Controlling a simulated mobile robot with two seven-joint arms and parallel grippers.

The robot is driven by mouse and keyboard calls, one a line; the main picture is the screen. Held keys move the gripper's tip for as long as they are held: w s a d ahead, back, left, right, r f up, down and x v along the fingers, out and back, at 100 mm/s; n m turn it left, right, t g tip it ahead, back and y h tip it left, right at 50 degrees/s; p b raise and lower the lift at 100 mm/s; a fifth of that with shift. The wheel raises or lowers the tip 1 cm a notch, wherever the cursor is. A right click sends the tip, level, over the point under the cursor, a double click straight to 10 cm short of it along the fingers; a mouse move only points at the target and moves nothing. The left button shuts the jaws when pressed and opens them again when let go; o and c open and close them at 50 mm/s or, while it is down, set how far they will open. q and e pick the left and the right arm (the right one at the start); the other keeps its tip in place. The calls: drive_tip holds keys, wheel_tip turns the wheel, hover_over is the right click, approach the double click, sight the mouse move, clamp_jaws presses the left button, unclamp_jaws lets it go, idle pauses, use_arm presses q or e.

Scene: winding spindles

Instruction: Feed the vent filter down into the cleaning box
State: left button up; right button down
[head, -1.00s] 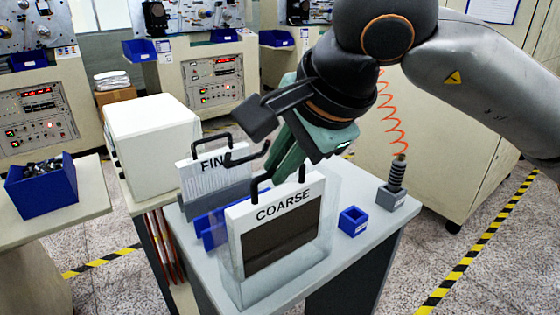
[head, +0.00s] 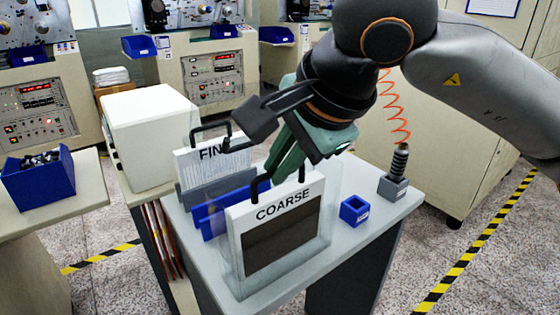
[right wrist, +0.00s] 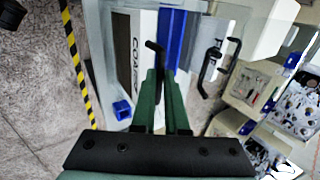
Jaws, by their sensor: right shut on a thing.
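The vent filter (head: 281,235) is a white-framed panel marked COARSE with a dark mesh. It stands upright, its lower part inside the clear cleaning box (head: 232,275) on the small table. It also shows in the right wrist view (right wrist: 139,45). My right gripper (head: 276,172), with green fingers, is shut on the black handle on the filter's top edge. In the right wrist view the fingers (right wrist: 160,85) close around that handle. The filter's frame remains visible through the box's clear wall. My left gripper is not in view.
A white filter marked FINE (head: 215,165) stands behind, by a blue rack (head: 215,213). A small blue bin (head: 354,210) and a grey spring-topped base (head: 393,187) stand to the right. A white cabinet (head: 150,135) is at left.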

drive_tip(key=shift+f+b, duration=0.7)
drive_tip(key=shift+f, duration=0.2)
drive_tip(key=c, duration=0.9)
unclamp_jaws()
drive_tip(key=shift+o, duration=0.2)
drive_tip(key=shift+r, duration=0.1)
drive_tip(key=p+v, duration=0.1)
drive_tip(key=v, duration=1.1)
drive_tip(key=shift+p, duration=0.35)
drive_tip(key=shift+s+d+r, duration=0.15)
